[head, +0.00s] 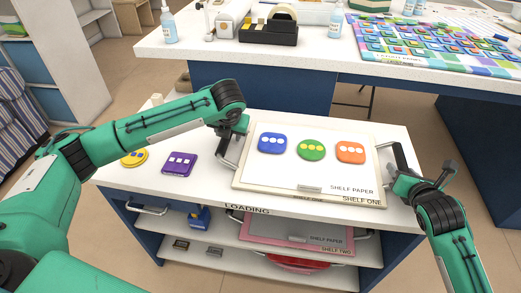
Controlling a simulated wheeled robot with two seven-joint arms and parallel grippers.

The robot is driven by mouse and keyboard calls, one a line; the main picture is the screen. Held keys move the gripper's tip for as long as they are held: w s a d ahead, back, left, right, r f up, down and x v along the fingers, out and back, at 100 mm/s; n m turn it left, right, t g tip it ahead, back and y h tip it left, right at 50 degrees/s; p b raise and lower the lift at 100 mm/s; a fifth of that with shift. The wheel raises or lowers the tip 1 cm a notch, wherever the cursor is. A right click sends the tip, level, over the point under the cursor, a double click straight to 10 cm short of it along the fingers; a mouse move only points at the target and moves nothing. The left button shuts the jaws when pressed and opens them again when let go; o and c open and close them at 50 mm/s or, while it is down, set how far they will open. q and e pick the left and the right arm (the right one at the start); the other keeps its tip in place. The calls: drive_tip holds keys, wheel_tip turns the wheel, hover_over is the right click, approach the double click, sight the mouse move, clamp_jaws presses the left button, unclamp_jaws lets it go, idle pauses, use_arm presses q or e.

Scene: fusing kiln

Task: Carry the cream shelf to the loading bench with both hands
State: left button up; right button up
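The cream shelf (240,183), marked SHELF ONE, lies flat on the white top of the loading bench (130,188). White shelf paper (285,177) covers most of it. A blue piece (271,143), a green piece (311,149) and an orange piece (350,152) sit in a row on the paper. My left gripper (233,128) is at the shelf's left metal handle (228,156); its fingertips are partly hidden and its grip is unclear. My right gripper (424,178) is open, its fingers spread, close by the right metal handle (405,158).
A purple piece (179,163) and a yellow piece (134,157) lie left of the shelf. A pink shelf (262,231), marked SHELF TWO, is on the level below. The back table (300,52) holds a tape dispenser (268,30), bottles and a colourful glass panel (440,45).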

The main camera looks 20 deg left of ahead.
use_arm(q)
drive_tip(key=v, duration=1.2)
use_arm(e)
drive_tip(key=v, duration=1.2)
